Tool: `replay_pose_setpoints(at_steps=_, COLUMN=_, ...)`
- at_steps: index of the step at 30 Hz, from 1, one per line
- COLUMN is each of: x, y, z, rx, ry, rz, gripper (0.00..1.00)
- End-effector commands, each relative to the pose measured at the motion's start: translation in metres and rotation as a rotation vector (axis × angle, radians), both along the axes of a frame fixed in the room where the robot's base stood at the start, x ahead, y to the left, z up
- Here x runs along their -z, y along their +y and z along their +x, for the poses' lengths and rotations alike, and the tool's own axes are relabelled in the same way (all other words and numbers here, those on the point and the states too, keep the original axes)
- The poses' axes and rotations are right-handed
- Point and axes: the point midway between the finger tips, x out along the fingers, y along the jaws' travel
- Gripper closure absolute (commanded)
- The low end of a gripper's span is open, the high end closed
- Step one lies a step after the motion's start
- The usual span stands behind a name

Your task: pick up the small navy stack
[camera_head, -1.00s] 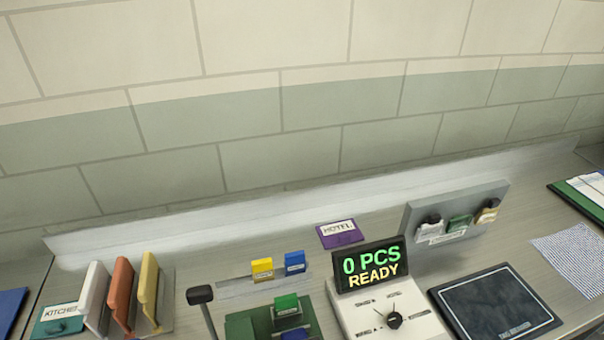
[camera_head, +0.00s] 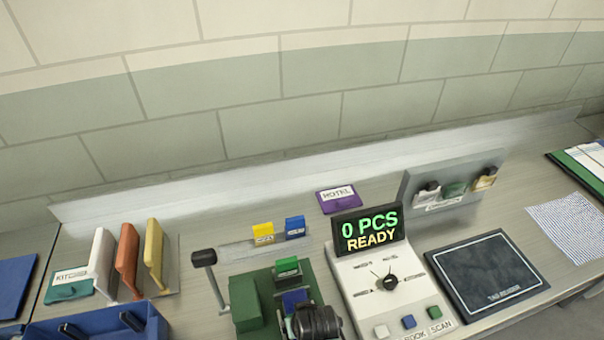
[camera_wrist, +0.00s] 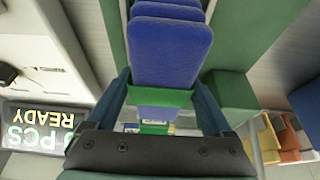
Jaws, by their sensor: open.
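The small navy stack (camera_wrist: 170,45) is a pile of blue, round-cornered pieces with a green band around it in the wrist view. In the head view the stack (camera_head: 295,298) sits at the green press-like fixture (camera_head: 247,315), partly covered by my gripper. My gripper (camera_wrist: 163,85) is open, with one finger on each side of the stack; I cannot tell whether either finger touches it. In the head view my dark gripper (camera_head: 315,322) shows at the bottom edge, over the fixture.
A black-knobbed lever (camera_head: 204,258) stands left of the fixture. The counter display (camera_head: 368,232) reading "0 PCS READY" is close on the right. Yellow (camera_head: 263,233) and blue (camera_head: 295,227) blocks stand behind. A blue bin (camera_head: 95,325) is front left, a dark tag reader pad (camera_head: 487,277) right.

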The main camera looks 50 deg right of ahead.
Motion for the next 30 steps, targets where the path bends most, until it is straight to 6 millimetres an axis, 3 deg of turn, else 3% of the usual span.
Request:
replay_pose_setpoints(at_steps=6, x=0.018, y=-0.004, z=0.006, rx=0.000, ry=0.001, rz=0.001, gripper=0.15)
replay_pose_setpoints(at_steps=15, x=0.021, y=-0.005, z=0.007, rx=0.000, ry=-0.001, rz=-0.001, gripper=0.15)
replay_pose_setpoints(at_steps=30, x=0.020, y=-0.005, z=0.008, rx=0.000, ry=-0.002, rz=-0.001, gripper=1.00)
